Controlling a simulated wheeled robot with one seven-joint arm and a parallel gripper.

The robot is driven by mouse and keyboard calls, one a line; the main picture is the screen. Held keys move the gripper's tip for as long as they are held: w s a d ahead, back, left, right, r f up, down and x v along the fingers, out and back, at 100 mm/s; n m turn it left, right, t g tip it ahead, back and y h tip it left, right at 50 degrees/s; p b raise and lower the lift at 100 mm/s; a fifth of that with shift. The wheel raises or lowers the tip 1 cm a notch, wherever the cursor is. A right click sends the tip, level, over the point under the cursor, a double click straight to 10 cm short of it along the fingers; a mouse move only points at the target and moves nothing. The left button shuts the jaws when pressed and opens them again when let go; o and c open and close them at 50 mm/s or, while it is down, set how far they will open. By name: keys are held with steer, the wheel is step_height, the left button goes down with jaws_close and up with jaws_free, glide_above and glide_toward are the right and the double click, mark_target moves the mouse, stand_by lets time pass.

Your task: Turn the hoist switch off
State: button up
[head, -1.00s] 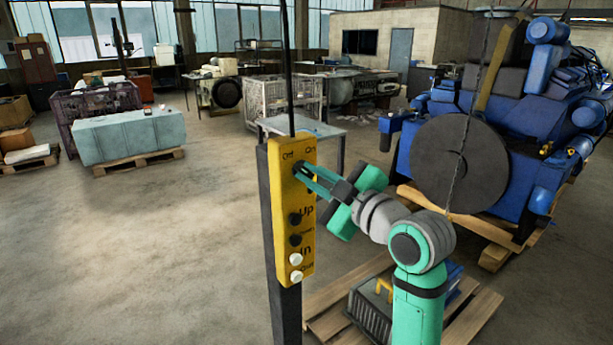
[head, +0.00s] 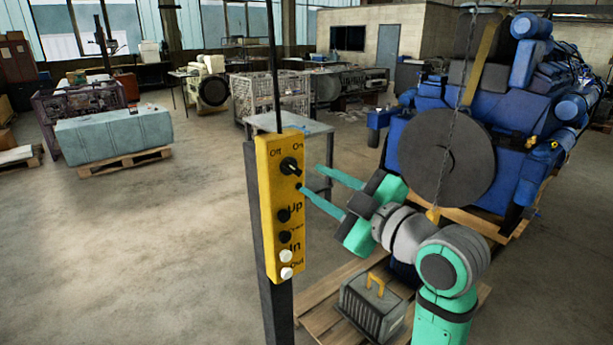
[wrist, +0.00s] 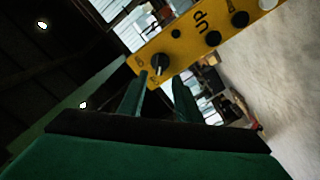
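The yellow hoist control box (head: 282,215) stands upright on a dark post. Its black rotary switch (head: 291,166) sits at the top, under the "Off" and "On" labels. The switch also shows in the wrist view (wrist: 160,63), with a light mark on its lower side; I cannot tell for sure which label it points to. My gripper (head: 309,178) is open and empty, with its fingers spread. It is to the right of the switch and apart from it, the lower fingertip overlapping the box's right edge in the picture.
Black Up and Down buttons (head: 284,216) and white In and Out buttons (head: 286,256) sit below the switch. A blue engine (head: 530,110) with a chain in front stands at right. A grey yellow-handled block (head: 375,305) rests on a pallet.

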steer(key=shift+v, duration=2)
step_height(320, 180, down, 27)
steer(key=a+m+t+h, duration=0.1)
steer(key=m+t+h, duration=0.4)
steer(key=m, duration=0.8)
steer(key=s+a+f+m+g+h, duration=0.2)
steer(key=s+f+m+h, duration=0.25)
steer(key=f, duration=0.55)
steer(key=s+a+f+g+h, duration=0.1)
steer(key=s+f, duration=0.4)
steer(key=s, duration=0.3)
steer(key=s+a+f+h, duration=0.1)
steer(key=s+f, duration=0.4)
steer(key=s, duration=0.2)
steer(key=s+a+n+g, duration=0.1)
steer(key=s+a, duration=0.1)
steer(key=s, duration=1.7)
steer(key=shift+a+y, duration=0.3)
steer(key=shift+y, duration=0.15)
